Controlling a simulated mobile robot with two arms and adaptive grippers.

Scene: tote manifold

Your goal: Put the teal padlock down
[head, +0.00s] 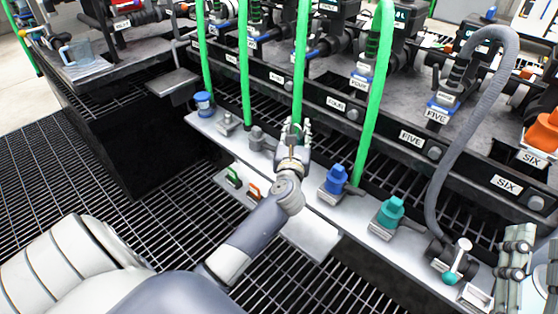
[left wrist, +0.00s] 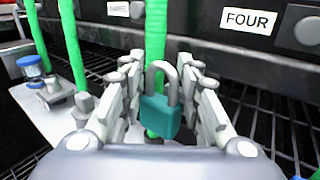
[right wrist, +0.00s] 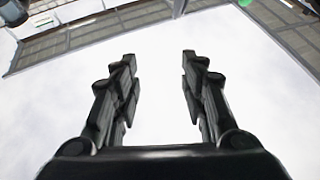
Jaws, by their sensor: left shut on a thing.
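The teal padlock (left wrist: 160,117) has a grey shackle and hangs upright between the fingers of my left gripper (left wrist: 160,95) in the left wrist view. The left gripper is shut on it. In the head view my left gripper (head: 294,135) is over the pale ledge (head: 315,205), in front of a green hose; the padlock is hidden or too small to tell there. My right gripper (right wrist: 160,85) is open and empty in the right wrist view, against a bright, blank background. Part of it shows at the right edge of the head view (head: 515,262).
The ledge carries a blue valve (head: 335,180), a teal valve (head: 390,212) and grey fittings. Green hoses (head: 374,100) and a grey hose (head: 448,150) rise behind it. Grating (head: 60,175) lies left.

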